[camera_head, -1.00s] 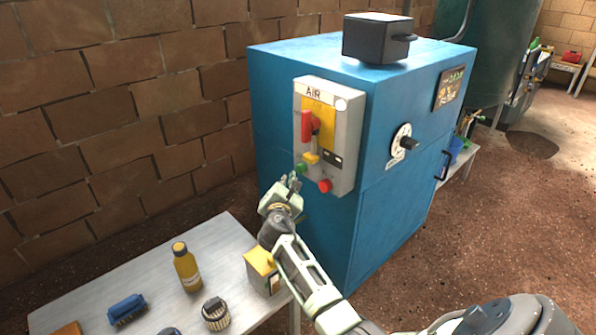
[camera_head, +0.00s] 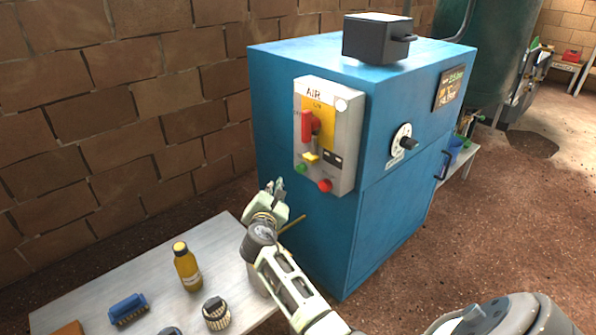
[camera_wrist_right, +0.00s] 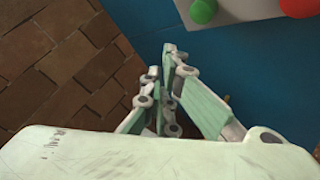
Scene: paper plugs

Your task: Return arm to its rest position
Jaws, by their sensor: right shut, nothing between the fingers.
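My right gripper (camera_head: 274,188) is shut and empty, in front of the left edge of the blue cabinet (camera_head: 300,235), below and left of the grey AIR control box (camera_head: 345,150). In the right wrist view its fingers (camera_wrist_right: 170,75) are together with nothing between them. The box carries a red lever (camera_head: 307,126), a yellow switch (camera_head: 311,158), a green button (camera_head: 299,169) and a red button (camera_head: 325,186). The gripper is apart from all of these. The green button (camera_wrist_right: 203,10) also shows at the top of the wrist view. My left gripper is out of view.
A grey table (camera_head: 215,240) below holds a yellow bottle (camera_head: 187,268), a blue brush (camera_head: 128,309) and a round ribbed object (camera_head: 216,314). My right arm hides part of a box at the table's right end. A brick wall (camera_head: 130,110) stands behind.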

